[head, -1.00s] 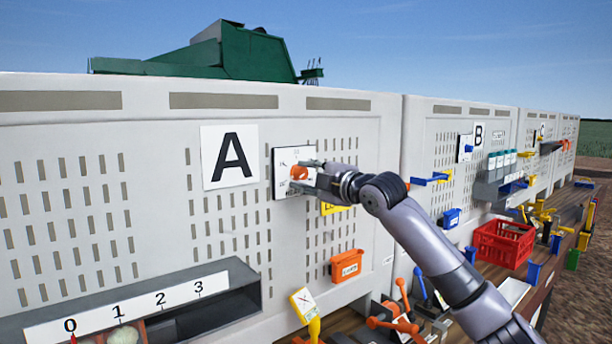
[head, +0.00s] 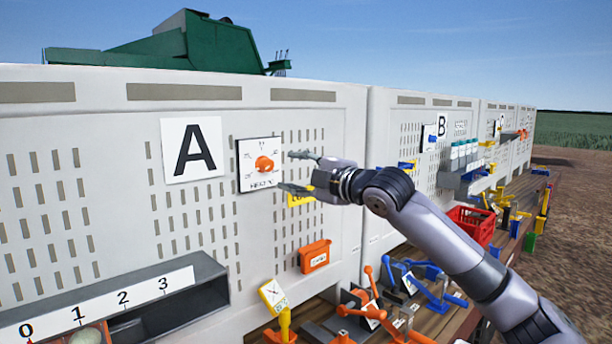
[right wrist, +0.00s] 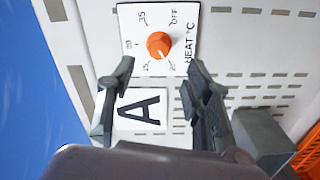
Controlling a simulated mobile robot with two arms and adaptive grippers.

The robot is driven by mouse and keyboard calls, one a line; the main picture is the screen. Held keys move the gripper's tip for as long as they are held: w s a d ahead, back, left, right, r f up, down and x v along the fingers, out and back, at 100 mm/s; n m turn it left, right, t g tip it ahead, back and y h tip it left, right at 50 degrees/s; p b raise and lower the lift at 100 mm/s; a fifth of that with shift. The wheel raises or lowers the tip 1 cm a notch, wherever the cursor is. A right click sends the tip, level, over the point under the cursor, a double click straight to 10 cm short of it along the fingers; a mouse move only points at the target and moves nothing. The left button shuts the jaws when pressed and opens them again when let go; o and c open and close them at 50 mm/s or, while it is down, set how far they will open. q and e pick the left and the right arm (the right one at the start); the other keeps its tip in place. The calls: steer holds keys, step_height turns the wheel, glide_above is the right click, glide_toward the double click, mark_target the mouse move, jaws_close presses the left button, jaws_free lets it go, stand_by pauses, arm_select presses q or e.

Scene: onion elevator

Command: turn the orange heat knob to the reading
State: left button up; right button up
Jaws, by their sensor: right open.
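The orange heat knob (head: 264,164) sits on a white dial plate (head: 246,184) on the grey panel, right of the big A sign. My right gripper (head: 289,171) is open and empty, just right of the knob in the head view and apart from it. In the right wrist view the knob (right wrist: 159,45) shows beyond and between the open fingers (right wrist: 161,66). The plate reads HEAT °C, with OFF and 35 legible; the other marks are small. A pale mark on the knob points toward the picture's bottom; its exact reading is unclear. My left gripper is not in view.
The A sign (head: 194,150) is flat on the panel. Levers (head: 368,285) crowd the bench at lower right. The space directly before the dial is free.

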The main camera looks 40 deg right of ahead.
steer(key=shift+s, duration=1.8)
steer(key=shift+s, duration=0.1)
steer(key=shift+f, duration=0.1)
